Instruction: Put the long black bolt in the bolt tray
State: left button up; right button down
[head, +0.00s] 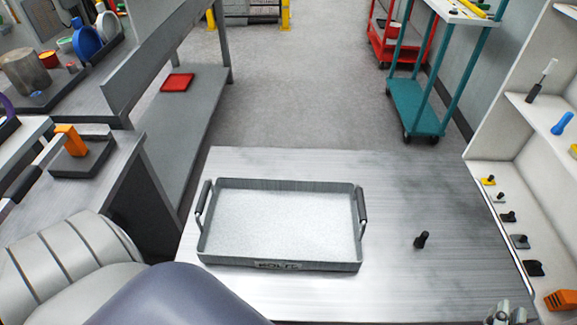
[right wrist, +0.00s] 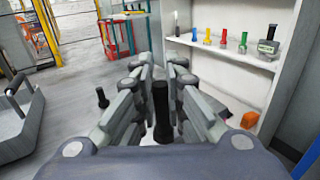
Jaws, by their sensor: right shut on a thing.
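The bolt tray (head: 275,265) is a grey metal tray with a pale, empty floor and black side handles; its front carries a label. It stands on the metal table, and part of it shows at the left of the right wrist view (right wrist: 20,125). My right gripper (right wrist: 161,82) is shut on a long black bolt (right wrist: 162,112), upright between its fingers. In the head view only the top of the right gripper (head: 508,314) shows at the lower right edge, and the held bolt is hidden there. My left gripper is not in view.
A short black bolt (head: 421,240) stands on the table (head: 395,185) right of the tray. A white shelf unit (head: 497,150) with small tools borders the table on the right. A teal cart (head: 415,105) stands behind. The table between tray and short bolt is clear.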

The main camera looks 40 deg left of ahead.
aim_at(251, 234)
jog(key=k+u, duration=0.1)
jog(key=u, duration=0.3)
jog(key=j+u, duration=0.1)
jog(key=u, duration=0.35)
jog(key=k+j+u, duration=0.1)
jog(key=u, duration=0.3)
jog(key=j+u, duration=0.1)
jog(key=u, duration=0.3)
